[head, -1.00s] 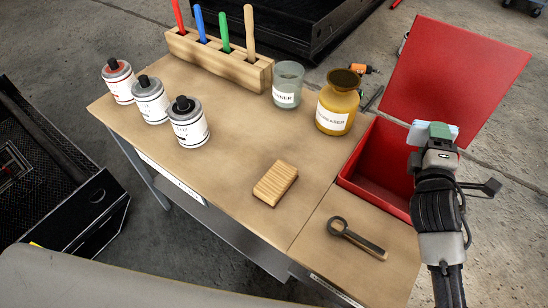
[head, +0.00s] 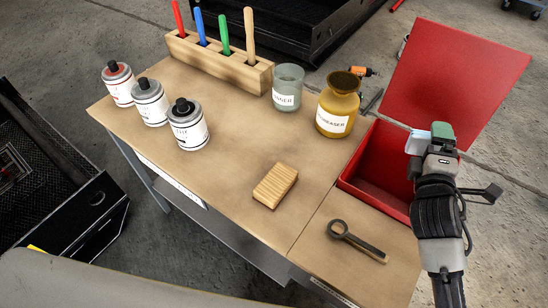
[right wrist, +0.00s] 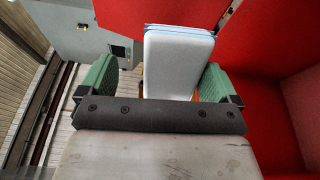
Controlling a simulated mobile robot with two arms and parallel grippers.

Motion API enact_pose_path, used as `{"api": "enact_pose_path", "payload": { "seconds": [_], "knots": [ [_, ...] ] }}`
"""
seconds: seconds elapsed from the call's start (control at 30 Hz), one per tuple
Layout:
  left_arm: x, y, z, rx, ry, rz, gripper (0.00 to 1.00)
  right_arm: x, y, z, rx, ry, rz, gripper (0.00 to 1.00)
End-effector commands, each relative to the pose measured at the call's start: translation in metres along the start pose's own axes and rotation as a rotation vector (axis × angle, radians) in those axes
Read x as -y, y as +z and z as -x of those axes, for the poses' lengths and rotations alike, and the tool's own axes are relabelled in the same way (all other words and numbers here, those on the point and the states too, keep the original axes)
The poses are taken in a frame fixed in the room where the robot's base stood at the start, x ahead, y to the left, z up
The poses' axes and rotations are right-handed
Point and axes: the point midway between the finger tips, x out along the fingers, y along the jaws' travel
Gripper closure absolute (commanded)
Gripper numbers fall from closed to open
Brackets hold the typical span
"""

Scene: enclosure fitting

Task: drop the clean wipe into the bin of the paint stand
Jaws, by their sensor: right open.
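The clean wipe (head: 417,142) is a white pad with a blue edge. In the right wrist view the wipe (right wrist: 178,62) stands between my green fingertips, near the right one, with a clear gap to the left one. My right gripper (head: 437,133) is open, above the right side of the red bin (head: 345,182) of the paint stand. The bin's red lid (head: 455,75) stands open behind. Whether the wipe still touches a finger I cannot tell. The part of the bin under my gripper is hidden. My left gripper is not in view.
The stand's wooden top (head: 230,190) holds several paint cans, a brush block (head: 225,65), a glass jar (head: 288,88), a degreaser bottle (head: 338,105) and a wooden block (head: 275,186). A ring-ended tool (head: 357,240) lies in front of the bin.

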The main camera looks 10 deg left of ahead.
Motion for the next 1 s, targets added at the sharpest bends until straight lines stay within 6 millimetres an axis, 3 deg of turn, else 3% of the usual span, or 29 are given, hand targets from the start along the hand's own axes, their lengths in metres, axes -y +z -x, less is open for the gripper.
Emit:
{"api": "enact_pose_path", "payload": {
  "seconds": [0.33, 0.5, 0.7, 1.0],
  "knots": [
    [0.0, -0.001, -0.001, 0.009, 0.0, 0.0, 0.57, 0.002, 0.0, 0.066, -0.001, -0.005, -0.003, 0.08],
    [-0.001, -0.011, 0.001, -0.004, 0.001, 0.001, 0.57, 0.001, 0.0, 0.09, 0.0, -0.002, -0.001, 0.08],
    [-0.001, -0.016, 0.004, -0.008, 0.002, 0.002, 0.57, 0.0, 0.0, 0.102, 0.0, 0.0, -0.001, 0.08],
    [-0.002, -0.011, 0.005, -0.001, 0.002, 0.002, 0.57, 0.0, 0.0, 0.102, 0.0, 0.0, -0.001, 0.08]
  ]
}}
